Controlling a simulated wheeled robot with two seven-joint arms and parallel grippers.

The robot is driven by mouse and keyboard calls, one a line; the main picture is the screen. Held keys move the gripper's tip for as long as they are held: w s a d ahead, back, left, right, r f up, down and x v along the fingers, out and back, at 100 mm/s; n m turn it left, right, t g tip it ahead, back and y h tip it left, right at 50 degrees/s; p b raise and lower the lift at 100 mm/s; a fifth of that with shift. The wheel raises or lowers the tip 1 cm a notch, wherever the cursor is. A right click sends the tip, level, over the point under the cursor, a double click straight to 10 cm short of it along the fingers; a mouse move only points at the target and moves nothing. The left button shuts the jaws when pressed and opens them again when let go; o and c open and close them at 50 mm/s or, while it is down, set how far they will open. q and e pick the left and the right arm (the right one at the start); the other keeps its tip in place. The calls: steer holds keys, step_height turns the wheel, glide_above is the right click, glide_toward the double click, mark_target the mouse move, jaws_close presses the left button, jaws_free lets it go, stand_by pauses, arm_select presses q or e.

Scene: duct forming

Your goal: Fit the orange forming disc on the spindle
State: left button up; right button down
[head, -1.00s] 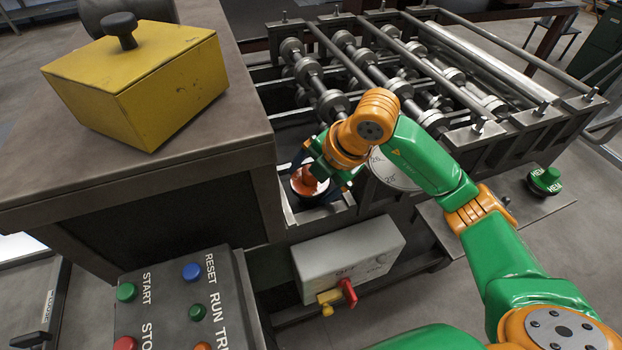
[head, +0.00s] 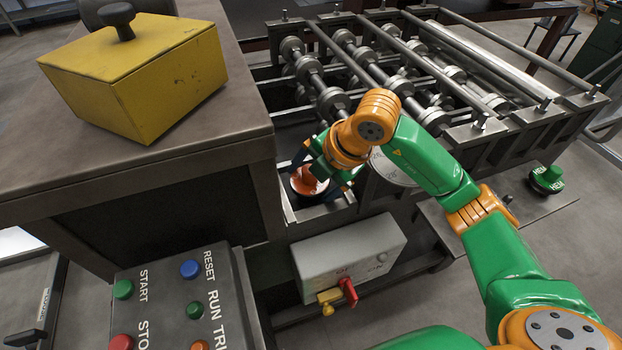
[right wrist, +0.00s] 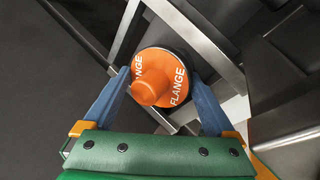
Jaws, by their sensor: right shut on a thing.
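The orange forming disc (head: 308,182) has a knob on top and sits low in the gap between the worktop cabinet and the roller machine. In the right wrist view the disc (right wrist: 176,78) carries the word FLANGE. My right gripper (head: 320,180) is shut on it, with blue fingers on either side, as the right wrist view also shows (right wrist: 163,92). A dark round rim shows below the disc. The spindle is not visible, so I cannot tell whether the disc is seated on it. My left gripper is not in view.
The roller machine (head: 395,75) stands behind, with a pale dial plate (head: 392,168) beside my arm. A green HEM disc (head: 546,180) sits on a shelf at right. A yellow lidded box (head: 150,85), button panel (head: 185,305) and grey switch box (head: 348,258) are nearby.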

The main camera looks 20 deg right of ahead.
steer(key=shift+s+f, duration=0.25)
steer(key=shift+f, duration=0.05)
steer(key=shift+w+r+g+p, duration=0.3)
steer(key=shift+r+p, duration=0.15)
steer(key=shift+p, duration=0.15)
steer(key=shift+s+r, duration=0.1)
steer(key=shift+r, duration=0.15)
steer(key=shift+s+r, duration=0.2)
steer(key=shift+r, duration=0.05)
steer(key=shift+w+f, duration=0.2)
steer(key=shift+w, duration=0.05)
steer(key=shift+f, duration=0.15)
steer(key=shift+f+b, duration=0.5)
steer(key=shift+b, duration=0.15)
steer(key=shift+s+f, duration=0.1)
steer(key=shift+s, duration=0.1)
